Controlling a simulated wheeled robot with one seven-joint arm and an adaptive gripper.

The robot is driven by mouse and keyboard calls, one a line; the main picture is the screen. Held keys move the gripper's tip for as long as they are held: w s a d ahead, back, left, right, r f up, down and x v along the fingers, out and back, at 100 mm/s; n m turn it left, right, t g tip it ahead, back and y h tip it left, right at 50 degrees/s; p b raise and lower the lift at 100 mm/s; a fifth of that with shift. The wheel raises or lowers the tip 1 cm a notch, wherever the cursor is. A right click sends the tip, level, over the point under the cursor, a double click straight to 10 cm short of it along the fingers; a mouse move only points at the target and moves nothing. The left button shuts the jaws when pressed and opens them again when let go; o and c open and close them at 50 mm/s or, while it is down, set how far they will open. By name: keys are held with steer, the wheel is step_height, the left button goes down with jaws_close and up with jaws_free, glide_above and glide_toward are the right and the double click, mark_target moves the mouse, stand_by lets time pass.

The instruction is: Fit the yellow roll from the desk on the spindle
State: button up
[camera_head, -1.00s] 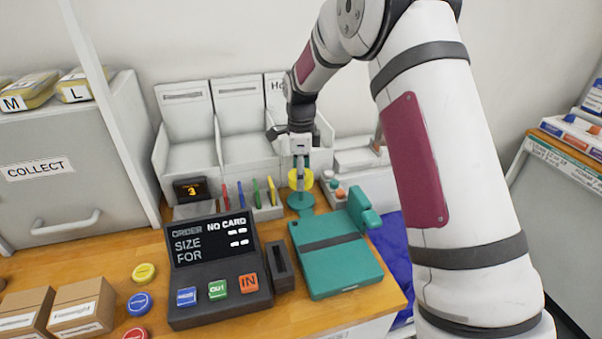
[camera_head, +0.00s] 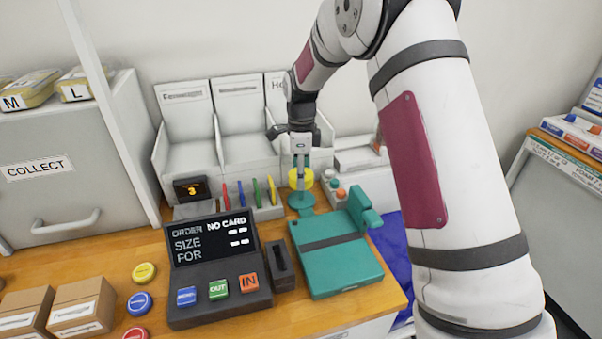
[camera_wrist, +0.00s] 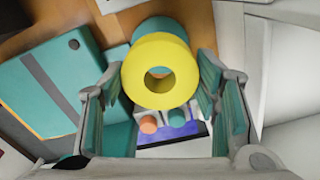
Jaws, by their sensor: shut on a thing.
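The yellow roll (camera_head: 300,179) is between the fingers of my gripper (camera_head: 301,166), which is shut on it. In the wrist view the roll (camera_wrist: 160,52) faces the camera, with its round hole visible, between the two teal-padded fingers (camera_wrist: 165,98). The teal spindle's round base (camera_head: 300,199) stands on the desk just below the roll. A teal disc (camera_wrist: 157,25) shows behind the roll's upper edge in the wrist view. Whether the spindle's post is inside the roll's hole is hidden.
A teal flat device (camera_head: 335,258) lies in front, right of the spindle. Upright coloured pens (camera_head: 255,192) stand to the left. A small button box (camera_head: 336,187) stands close on the right. A dark order terminal (camera_head: 215,270) fills the front left. White bins (camera_head: 240,140) stand behind.

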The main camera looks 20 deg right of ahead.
mark_target(301, 198)
steer(key=shift+f+b, duration=0.75)
steer(key=shift+f, duration=1.95)
stand_by(0.6)
stand_by(0.4)
steer(key=o, duration=1.2)
steer(key=shift+r, duration=0.1)
steer(key=shift+r+p, duration=0.65)
steer(key=shift+r, duration=3.75)
